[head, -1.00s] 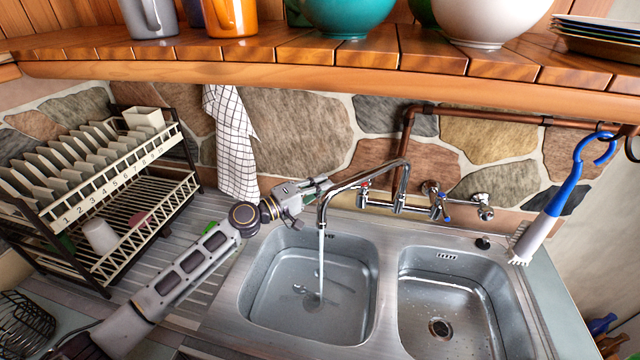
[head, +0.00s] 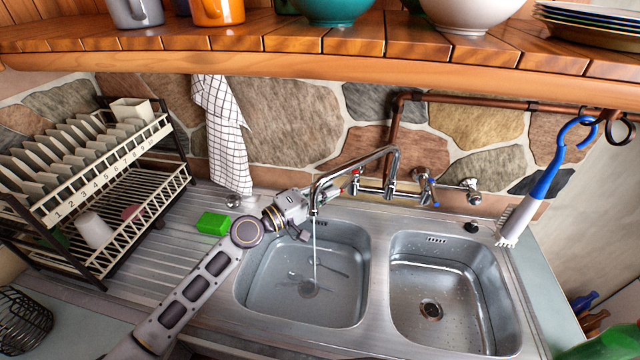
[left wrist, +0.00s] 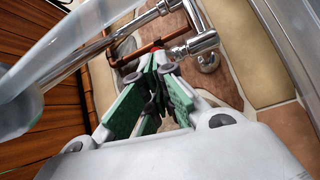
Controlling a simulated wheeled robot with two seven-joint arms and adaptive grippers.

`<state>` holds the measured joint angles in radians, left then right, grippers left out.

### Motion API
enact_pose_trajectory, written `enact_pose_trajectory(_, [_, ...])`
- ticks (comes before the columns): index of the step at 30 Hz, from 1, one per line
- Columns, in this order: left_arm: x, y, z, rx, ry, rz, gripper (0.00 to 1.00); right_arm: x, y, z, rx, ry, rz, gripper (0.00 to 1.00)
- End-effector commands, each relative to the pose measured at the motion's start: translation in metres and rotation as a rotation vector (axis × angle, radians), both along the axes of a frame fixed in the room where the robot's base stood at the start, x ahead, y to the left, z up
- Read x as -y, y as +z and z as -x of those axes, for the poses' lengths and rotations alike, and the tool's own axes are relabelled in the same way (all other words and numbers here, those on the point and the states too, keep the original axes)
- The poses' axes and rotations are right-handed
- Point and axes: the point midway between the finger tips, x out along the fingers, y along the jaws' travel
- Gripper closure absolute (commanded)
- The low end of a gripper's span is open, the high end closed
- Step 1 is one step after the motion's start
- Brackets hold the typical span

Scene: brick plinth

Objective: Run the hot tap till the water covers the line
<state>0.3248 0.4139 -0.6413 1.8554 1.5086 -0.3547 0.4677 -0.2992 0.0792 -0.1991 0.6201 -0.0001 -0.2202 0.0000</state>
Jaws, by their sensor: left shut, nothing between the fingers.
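The hot tap (head: 356,174), marked red, sits at the left of the wall-side fitting. A chrome spout (head: 350,166) arches over the left basin (head: 250,312), and a thin stream of water (head: 315,250) falls from it. Shallow-looking water (head: 340,295) lies over the basin floor and drain; I cannot make out a line on its wall. My left gripper (head: 338,188) is shut and empty, behind the spout, its tips close to the hot tap; I cannot tell if they touch. The left wrist view shows its green-padded fingers (left wrist: 156,68) together near the chrome pipework. My right gripper is out of view.
The right basin (head: 450,300) looks empty. A green sponge (head: 213,223) lies on the drainer beside my left arm. A dish rack (head: 95,190) stands left, a blue-handled brush (head: 540,190) hangs right, and a wooden shelf (head: 300,65) overhangs the sink.

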Motion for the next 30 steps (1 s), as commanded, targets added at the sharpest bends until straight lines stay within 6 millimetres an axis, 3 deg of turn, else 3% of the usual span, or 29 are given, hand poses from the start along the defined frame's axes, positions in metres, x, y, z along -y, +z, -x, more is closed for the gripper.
enact_pose_trajectory(20, [0.0068,-0.0002,0.0068,-0.001,0.000,0.001,1.00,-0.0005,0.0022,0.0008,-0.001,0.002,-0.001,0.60])
enact_pose_trajectory(30, [-0.0015,-0.0010,0.0109,-0.001,0.001,0.001,1.00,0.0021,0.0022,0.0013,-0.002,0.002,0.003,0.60])
